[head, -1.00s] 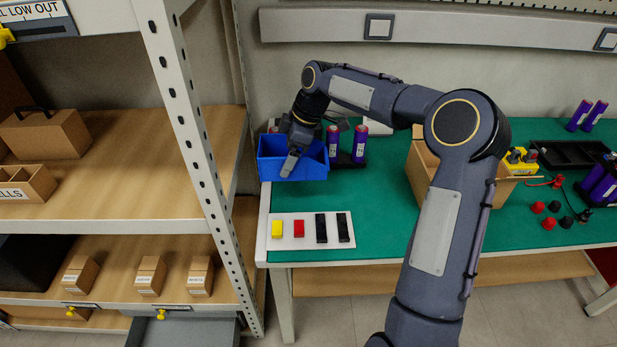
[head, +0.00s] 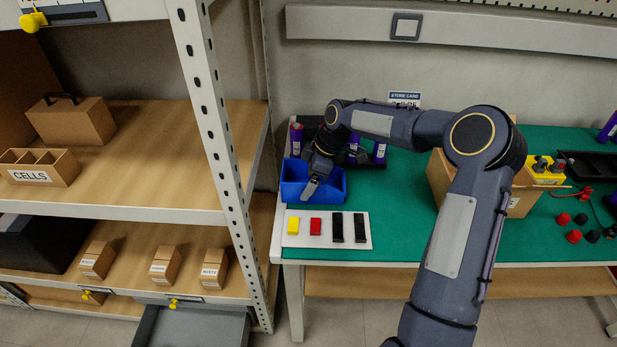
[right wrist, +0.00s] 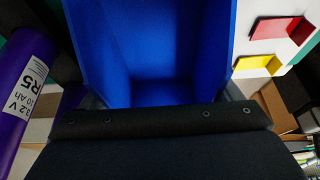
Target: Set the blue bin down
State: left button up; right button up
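The blue bin (head: 295,190) is upright near the left end of the green bench top, just behind a white pad. My right gripper (head: 314,185) reaches down over it, with one finger in front of the bin's near side; the other finger is hidden. In the right wrist view the empty-looking inside of the bin (right wrist: 150,50) fills the middle, between the gripper's sides, and the gripper appears shut on it. I cannot tell whether the bin's underside touches the bench. My left gripper is not in view.
The white pad (head: 325,243) carries yellow, red and black blocks. Purple cells (head: 379,152) stand close behind the bin; one shows at left in the right wrist view (right wrist: 22,85). A shelf upright (head: 222,150) stands to the left. Green bench top (head: 400,200) is clear to the right.

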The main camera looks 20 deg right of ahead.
jog(key=shift+o, duration=1.4)
jog(key=shift+r, duration=0.1)
jog(key=p+v, duration=0.1)
jog(key=v, duration=1)
jog(key=s+a+r+m+h, duration=0.1)
jog(key=s+a+r+m, duration=0.2)
jog(key=s+r, duration=0.3)
jog(key=s+a+f+m+t, duration=0.1)
jog(key=s+a+f+m, duration=0.2)
jog(key=s, duration=0.9)
jog(key=s+a+f+m+t, duration=0.2)
jog(key=s+m, duration=0.6)
jog(key=s, duration=0.5)
jog(key=shift+a+f+m+t+y, duration=0.3)
jog(key=shift+a+f+y, duration=0.1)
jog(key=shift+a, duration=0.05)
